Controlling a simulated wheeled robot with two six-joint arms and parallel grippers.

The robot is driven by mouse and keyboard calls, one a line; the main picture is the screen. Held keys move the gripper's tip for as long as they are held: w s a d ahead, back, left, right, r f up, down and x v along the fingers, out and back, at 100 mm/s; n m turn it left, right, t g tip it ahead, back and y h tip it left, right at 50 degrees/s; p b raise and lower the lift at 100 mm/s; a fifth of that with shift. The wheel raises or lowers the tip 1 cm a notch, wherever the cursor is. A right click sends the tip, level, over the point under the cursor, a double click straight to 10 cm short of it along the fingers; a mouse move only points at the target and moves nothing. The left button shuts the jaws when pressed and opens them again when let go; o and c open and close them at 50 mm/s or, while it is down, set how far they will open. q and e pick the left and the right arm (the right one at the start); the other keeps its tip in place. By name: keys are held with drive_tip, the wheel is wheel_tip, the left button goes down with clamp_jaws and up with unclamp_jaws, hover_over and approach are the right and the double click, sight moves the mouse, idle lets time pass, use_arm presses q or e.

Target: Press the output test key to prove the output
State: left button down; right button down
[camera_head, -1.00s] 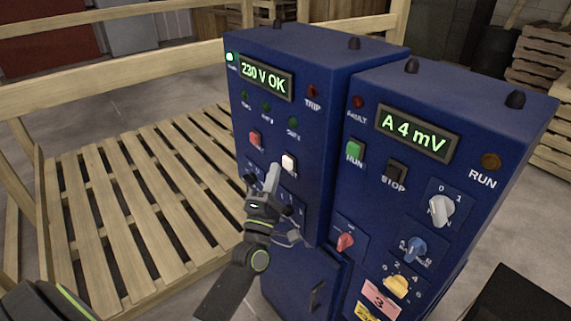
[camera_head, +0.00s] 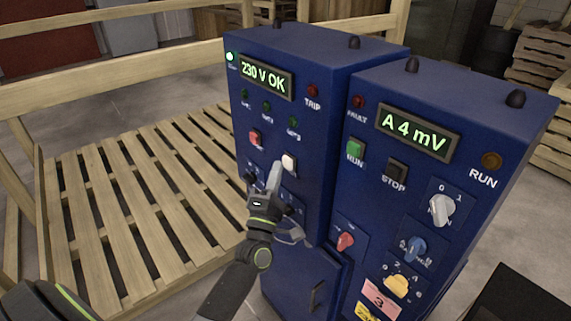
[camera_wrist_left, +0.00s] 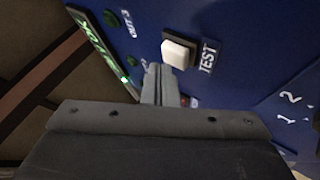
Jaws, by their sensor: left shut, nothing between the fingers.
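The output test key is a white square button (camera_head: 289,161) on the front of the left blue cabinet (camera_head: 290,215). In the left wrist view the white key (camera_wrist_left: 179,52) stands beside the word TEST. My left gripper (camera_head: 276,167) is shut and empty, its fingertips just left of and slightly below the key. In the left wrist view the fingertips (camera_wrist_left: 160,70) end close below and left of the key; they look apart from it, though contact is hard to judge. My right gripper is not in view.
A red button (camera_head: 254,138) sits left of the white key. The display (camera_head: 265,79) above reads 230 V OK. The right cabinet's display (camera_head: 417,132) reads A 4 mV; below it are a green RUN button (camera_head: 355,149) and several knobs. A wooden pallet (camera_head: 140,195) lies at left.

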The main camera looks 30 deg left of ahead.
use_arm(q)
drive_tip(key=shift+w+d, duration=0.2)
drive_tip(key=shift+w, duration=0.35)
idle(0.7)
drive_tip(key=shift+s, duration=0.15)
drive_tip(key=shift+s+a, duration=0.35)
drive_tip(key=shift+s, duration=0.4)
drive_tip(key=s, duration=0.1)
drive_tip(key=s+a, duration=0.1)
drive_tip(key=s, duration=0.1)
drive_tip(key=s+a, duration=0.1)
drive_tip(key=shift+s, duration=0.3)
idle(0.8)
